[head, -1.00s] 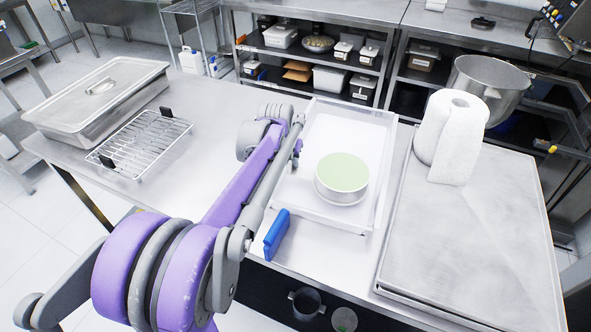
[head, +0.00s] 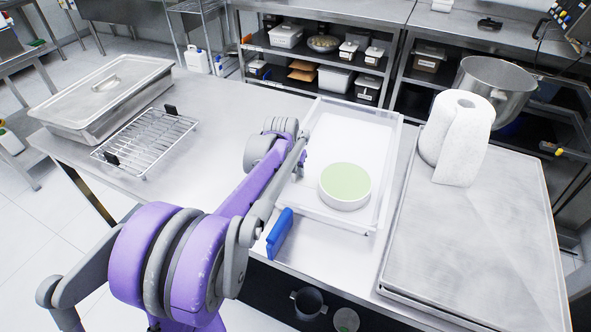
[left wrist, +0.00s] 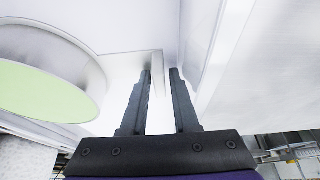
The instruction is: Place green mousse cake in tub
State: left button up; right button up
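The green mousse cake (head: 346,182) is round, with a flat pale green top and a pale side. It sits level inside the white rectangular tub (head: 385,172), toward its near right part; it also shows in the left wrist view (left wrist: 40,88). My left gripper (left wrist: 160,72) has its two dark fingers apart, beside the cake and not around it. A thin pale edge shows between the fingers; I cannot tell whether they touch it. In the head view my left arm hides most of this gripper, near the tub's left wall. My right gripper is not in view.
A lidded steel pan (head: 105,90) and a wire rack (head: 145,140) stand at left. A paper towel roll (head: 462,140) stands on a steel tray (head: 470,235) at right, by a steel bowl (head: 495,85). A blue block (head: 279,234) is at the tub's front.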

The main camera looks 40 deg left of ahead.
pick_arm(q)
jog(key=p+v, duration=0.1)
jog(key=v, duration=1.1)
jog(key=shift+s+d, duration=0.15)
